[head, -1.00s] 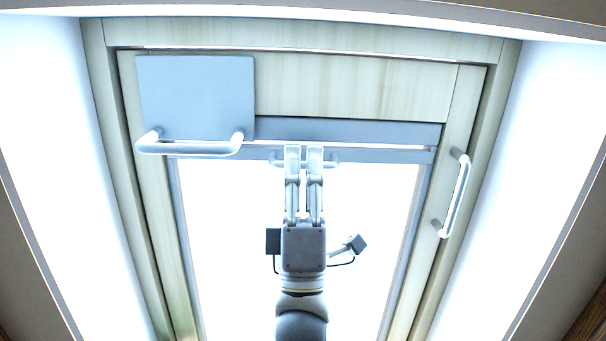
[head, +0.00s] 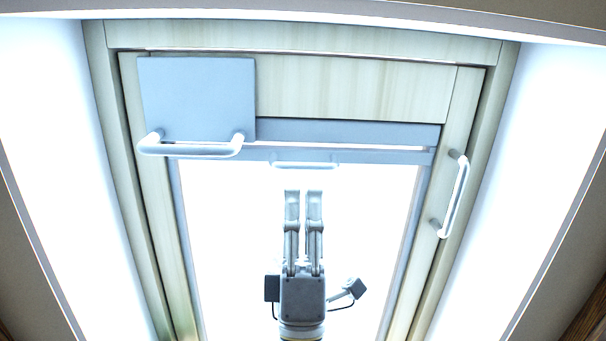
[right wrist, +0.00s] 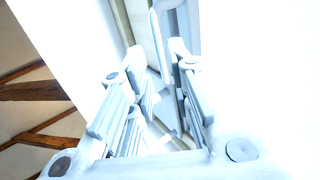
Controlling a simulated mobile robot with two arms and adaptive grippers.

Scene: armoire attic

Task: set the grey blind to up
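The grey blind's lower bar (head: 385,156) spans the window near its top, just below the grey blind housing (head: 350,132). A thin bright gap shows between them, and the opening below is uncovered. A small grey handle (head: 304,165) is on the middle of the lower bar. My right gripper (head: 303,195) points up at it from below, apart from it in the picture, with a narrow gap between its fingers and nothing seen held. Its fingers also show in the right wrist view (right wrist: 157,52), apart. My left gripper is not in view.
A grey flat panel (head: 197,98) and a white bar handle (head: 190,147) are at the window's upper left. Another white handle (head: 455,195) is on the right side of the pale wooden frame (head: 350,88). Bright walls flank the window.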

